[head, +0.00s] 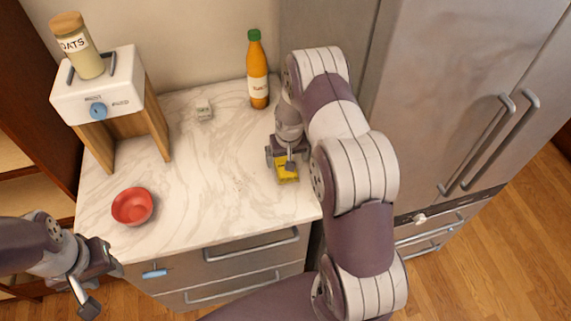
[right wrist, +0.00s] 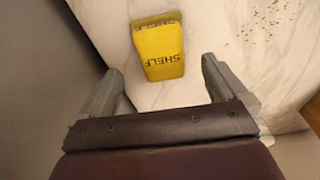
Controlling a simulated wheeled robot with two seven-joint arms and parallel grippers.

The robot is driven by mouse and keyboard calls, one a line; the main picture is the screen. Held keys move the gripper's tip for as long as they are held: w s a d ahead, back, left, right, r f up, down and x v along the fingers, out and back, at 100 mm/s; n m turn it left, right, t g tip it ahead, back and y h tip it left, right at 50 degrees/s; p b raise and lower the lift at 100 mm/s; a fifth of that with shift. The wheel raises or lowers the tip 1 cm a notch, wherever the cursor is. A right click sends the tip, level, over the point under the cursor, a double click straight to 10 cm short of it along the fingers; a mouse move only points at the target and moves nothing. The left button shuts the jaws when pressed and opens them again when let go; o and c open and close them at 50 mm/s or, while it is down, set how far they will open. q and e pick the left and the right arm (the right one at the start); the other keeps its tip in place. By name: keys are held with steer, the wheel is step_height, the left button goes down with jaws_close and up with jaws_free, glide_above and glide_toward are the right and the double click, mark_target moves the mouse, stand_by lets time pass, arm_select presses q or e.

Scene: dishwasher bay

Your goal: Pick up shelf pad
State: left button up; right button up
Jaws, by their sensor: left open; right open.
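The shelf pad (head: 287,174) is a yellow block lying on the marble counter near its right end, below my right gripper (head: 287,160) in the head view. In the right wrist view the pad (right wrist: 158,50) shows the word SHELF and lies ahead of the open fingers of my right gripper (right wrist: 162,95), with nothing between them. The gripper partly covers the pad in the head view. My left gripper (head: 92,278) is open and empty at the lower left, in front of the counter.
A red bowl (head: 133,207) sits at the counter's left front. An orange bottle (head: 257,70) stands at the back. The counter's middle is clear except for crumbs.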

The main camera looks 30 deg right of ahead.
steer(key=f, duration=0.1)
steer(key=f+p, duration=0.2)
steer(key=f, duration=0.1)
steer(key=shift+w+f, duration=0.1)
steer(key=shift+w, duration=0.25)
steer(key=shift+s+f, duration=0.1)
steer(key=shift+f, duration=0.25)
steer(key=shift+f, duration=0.15)
steer(key=c, duration=1.1)
